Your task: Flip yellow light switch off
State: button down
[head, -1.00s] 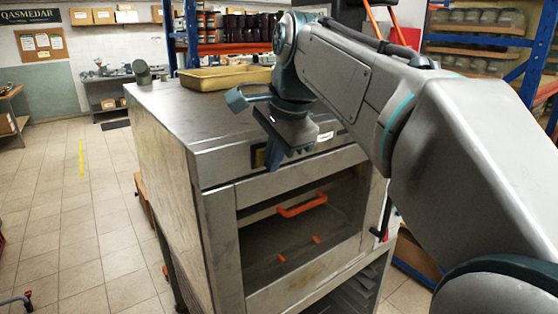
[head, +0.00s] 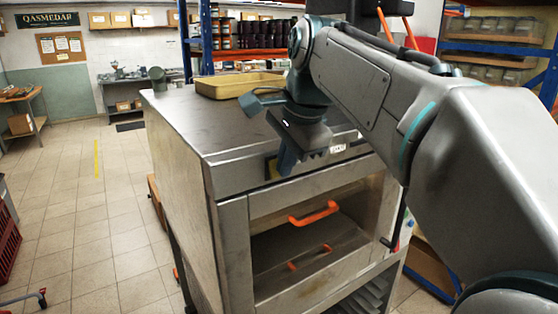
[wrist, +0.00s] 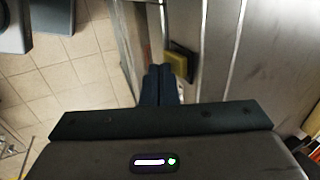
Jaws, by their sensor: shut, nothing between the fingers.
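The yellow light switch (wrist: 181,62) is on the front panel of the metal oven. In the head view only a small yellow part of the switch (head: 271,168) shows, just left of my gripper (head: 286,168), which hides the rest. My gripper is shut and empty, pointing down in front of the panel. In the wrist view its closed fingertips (wrist: 161,72) are just left of and below the switch. I cannot tell whether they touch it.
The oven (head: 205,150) has an opening with an orange handle (head: 314,213) below the panel. A yellow tray (head: 235,83) sits on its top. A red crate (head: 8,240) stands at the left edge. The tiled floor left of the oven is open.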

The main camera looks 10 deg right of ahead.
jog(key=s+f+v, duration=0.1)
jog(key=s+v, duration=0.1)
jog(key=v, duration=1)
jog(key=shift+d+p, duration=0.35)
jog(key=shift+d, duration=0.05)
